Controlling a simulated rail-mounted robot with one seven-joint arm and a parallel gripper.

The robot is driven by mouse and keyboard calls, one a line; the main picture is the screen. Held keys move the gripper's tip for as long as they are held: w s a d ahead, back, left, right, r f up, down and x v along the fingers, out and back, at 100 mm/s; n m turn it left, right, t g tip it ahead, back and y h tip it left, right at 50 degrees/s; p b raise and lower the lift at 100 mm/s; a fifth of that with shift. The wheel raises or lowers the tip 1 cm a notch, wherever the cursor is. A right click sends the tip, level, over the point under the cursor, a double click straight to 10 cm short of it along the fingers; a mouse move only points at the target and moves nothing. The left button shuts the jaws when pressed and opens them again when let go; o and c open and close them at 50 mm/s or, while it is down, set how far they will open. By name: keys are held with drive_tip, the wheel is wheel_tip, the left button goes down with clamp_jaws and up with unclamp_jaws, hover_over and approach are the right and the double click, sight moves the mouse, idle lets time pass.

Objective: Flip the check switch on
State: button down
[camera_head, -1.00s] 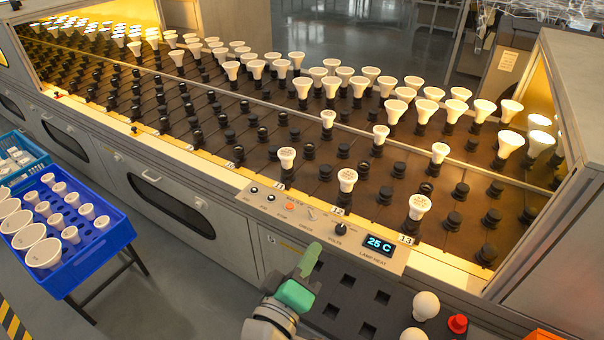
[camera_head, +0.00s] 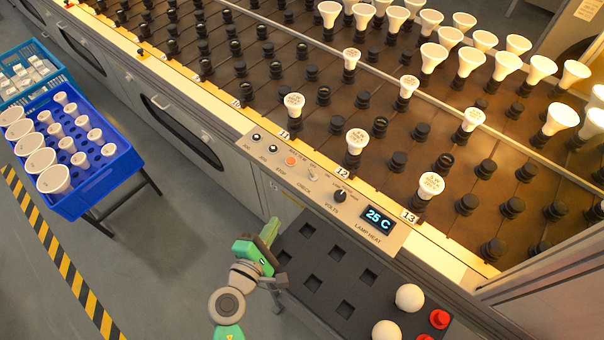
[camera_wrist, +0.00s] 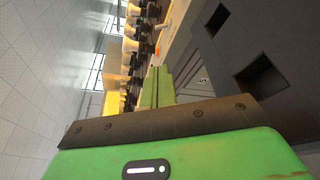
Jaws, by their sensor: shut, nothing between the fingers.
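The check switch (camera_head: 312,176) is a small pale toggle on the control panel (camera_head: 372,238), above the CHECK label and between the orange stop button and the black volts knob. Its on or off position is too small to tell. My gripper (camera_head: 271,230) is shut and empty, its green fingers pointing up toward the panel. It is in front of and below the switch, apart from it.
The orange stop button (camera_head: 290,160), volts knob (camera_head: 340,196) and 25 C display (camera_head: 378,219) share the panel. Bulbs in sockets, such as the near one (camera_head: 430,186), stand behind it. A dark tray (camera_head: 318,250) with square holes lies right of my gripper. A blue crate (camera_head: 88,195) stands left.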

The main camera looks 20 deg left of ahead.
sight(304, 180)
drive_tip(key=w+f+b, duration=0.1)
drive_tip(key=w+b, duration=0.1)
drive_tip(key=w, duration=0.3)
drive_tip(key=w+f+b, duration=0.1)
drive_tip(key=w+b, duration=0.1)
drive_tip(key=w, duration=0.4)
drive_tip(key=w+f+b, duration=0.1)
drive_tip(key=w+b, duration=0.1)
drive_tip(key=w, duration=0.4)
drive_tip(key=shift+w+d, duration=0.1)
drive_tip(key=shift+w, duration=0.7)
drive_tip(key=shift+s+d+r+p, duration=0.15)
drive_tip(key=shift+d+r+p, duration=0.15)
drive_tip(key=shift+d+r, duration=0.05)
drive_tip(key=shift+s+d+r, duration=0.1)
drive_tip(key=shift+d+r, duration=0.05)
drive_tip(key=shift+d, duration=0.2)
drive_tip(key=s+r+p, duration=0.1)
drive_tip(key=s+p, duration=0.2)
drive_tip(key=s, duration=0.4)
drive_tip(key=shift+s+p, duration=0.4)
